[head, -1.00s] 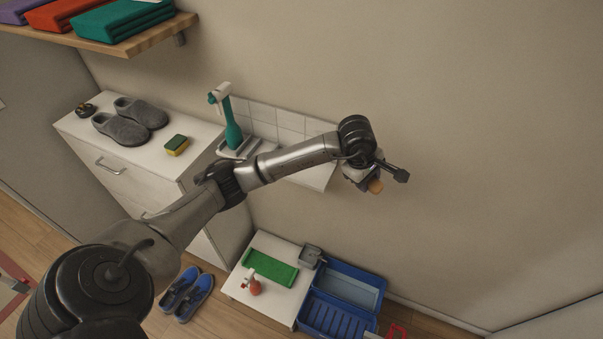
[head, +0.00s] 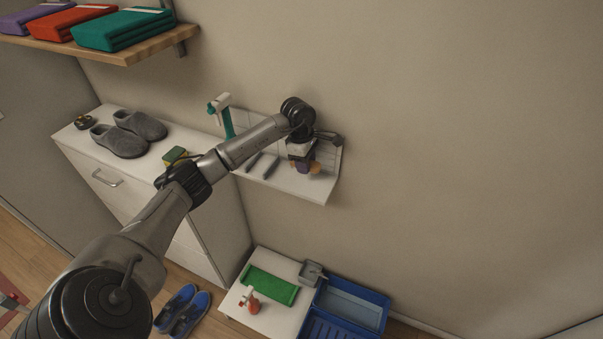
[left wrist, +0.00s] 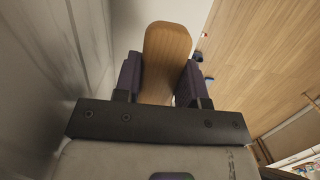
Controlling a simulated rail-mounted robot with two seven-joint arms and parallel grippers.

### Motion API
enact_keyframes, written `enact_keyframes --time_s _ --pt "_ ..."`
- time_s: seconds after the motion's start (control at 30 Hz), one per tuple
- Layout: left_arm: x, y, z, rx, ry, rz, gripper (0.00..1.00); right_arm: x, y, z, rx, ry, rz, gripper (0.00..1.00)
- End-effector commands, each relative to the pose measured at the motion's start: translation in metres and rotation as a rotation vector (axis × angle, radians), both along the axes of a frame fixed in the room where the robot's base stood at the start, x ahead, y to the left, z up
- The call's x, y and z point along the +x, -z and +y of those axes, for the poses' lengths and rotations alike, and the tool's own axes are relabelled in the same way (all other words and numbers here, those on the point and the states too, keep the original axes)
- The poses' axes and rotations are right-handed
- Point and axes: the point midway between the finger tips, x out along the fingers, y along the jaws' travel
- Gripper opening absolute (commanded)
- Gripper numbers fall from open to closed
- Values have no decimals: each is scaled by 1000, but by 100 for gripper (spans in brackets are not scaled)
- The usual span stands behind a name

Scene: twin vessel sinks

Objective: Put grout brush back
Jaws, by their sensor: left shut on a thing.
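My left gripper (head: 303,166) hangs close over the right end of a small white wall shelf (head: 290,187). It is shut on the grout brush (head: 316,168), of which a tan wooden part shows at the gripper's right side. In the left wrist view the brush's rounded wooden end (left wrist: 167,50) sits between the two dark purple fingers (left wrist: 160,82). Its bristles are not seen. I cannot tell whether the brush touches the shelf. My right gripper is not in view.
Dark slender tools (head: 263,165) lie on the shelf beneath my arm. A green and white spray bottle (head: 226,115) stands behind my forearm. Grey slippers (head: 130,135) and a sponge (head: 174,156) are on the white cabinet. A blue tray (head: 350,297) is below.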

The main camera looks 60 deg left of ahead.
Motion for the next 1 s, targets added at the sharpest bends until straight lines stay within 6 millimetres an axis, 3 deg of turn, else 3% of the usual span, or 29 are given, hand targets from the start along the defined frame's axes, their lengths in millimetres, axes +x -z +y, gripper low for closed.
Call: enact_keyframes --time_s 0.37,0.67,0.97,1.0 --pt "-7 15 14 -1 2 0 14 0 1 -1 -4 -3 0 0" --pt "-7 49 13 -1 1 0 14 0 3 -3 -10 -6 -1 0" --pt "-7 50 14 0 1 0 14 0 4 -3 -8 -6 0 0" --pt "-7 50 14 0 1 0 40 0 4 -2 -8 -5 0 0"
